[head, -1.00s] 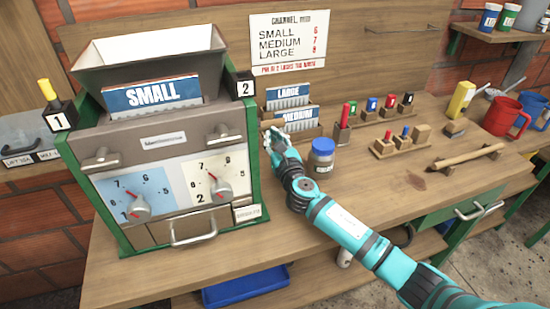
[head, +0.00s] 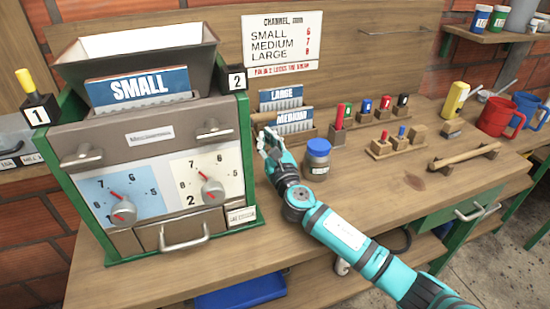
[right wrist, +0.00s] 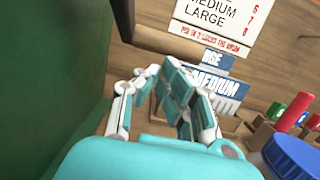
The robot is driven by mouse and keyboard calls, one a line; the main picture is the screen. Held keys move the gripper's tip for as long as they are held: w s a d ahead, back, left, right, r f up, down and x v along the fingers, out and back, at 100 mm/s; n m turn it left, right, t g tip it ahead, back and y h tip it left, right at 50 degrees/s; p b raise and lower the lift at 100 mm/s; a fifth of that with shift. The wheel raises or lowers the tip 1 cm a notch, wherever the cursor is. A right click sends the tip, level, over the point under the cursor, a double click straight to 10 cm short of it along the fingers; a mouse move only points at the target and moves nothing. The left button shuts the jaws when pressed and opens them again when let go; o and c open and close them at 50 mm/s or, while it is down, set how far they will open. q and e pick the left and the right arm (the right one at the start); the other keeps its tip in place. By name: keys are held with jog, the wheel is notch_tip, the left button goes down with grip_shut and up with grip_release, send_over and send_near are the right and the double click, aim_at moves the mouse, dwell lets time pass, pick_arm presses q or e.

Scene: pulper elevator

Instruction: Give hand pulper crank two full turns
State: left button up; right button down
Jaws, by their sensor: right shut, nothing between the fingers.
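The pulper (head: 150,140) stands at the left of the bench, with a grey hopper (head: 140,50) on top, a green frame and two dials with red pointers on its front. I cannot make out a crank on it; its right side is mostly hidden from the head view. My right gripper (head: 268,142) is just right of the pulper's green side, above the bench, shut and empty. In the right wrist view its fingers (right wrist: 165,82) are in front of the blue MEDIUM plate, with a green surface close at left. My left gripper is out of view.
A blue-lidded jar (head: 317,157) stands close to the right of the gripper. Behind are the LARGE plate (head: 281,97) and the MEDIUM plate (head: 295,121) in a wooden holder. Red (head: 497,116) and blue mugs stand far right. The front middle of the bench is clear.

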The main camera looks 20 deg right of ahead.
jog(key=s, duration=0.3)
jog(key=s+f, duration=0.1)
jog(key=s, duration=0.5)
jog(key=shift+d+f, duration=0.2)
jog(key=s+g+p, duration=0.1)
jog(key=p, duration=0.2)
jog(key=s+d+g+p, duration=0.1)
jog(key=p, duration=0.2)
jog(key=shift+s+d+r+g, duration=0.1)
jog(key=shift+s+r+g, duration=0.1)
jog(key=shift+g, duration=0.1)
jog(key=w, duration=0.6)
jog(key=w+f, duration=0.1)
jog(key=w, duration=0.2)
jog(key=shift+w+p, duration=0.15)
jog(key=shift+p, duration=0.2)
jog(key=shift+w+a+r+p, duration=0.1)
jog(key=shift+w+r+p, duration=0.15)
jog(key=shift+w+r, duration=0.25)
jog(key=shift+w+a+r+p, duration=0.1)
jog(key=shift+w+r+p, duration=0.2)
jog(key=shift+w, duration=0.45)
jog(key=shift+w+a+r+p, duration=0.1)
jog(key=shift+w+r+p, duration=0.05)
jog(key=shift+w+r, duration=0.4)
jog(key=shift+f, duration=0.1)
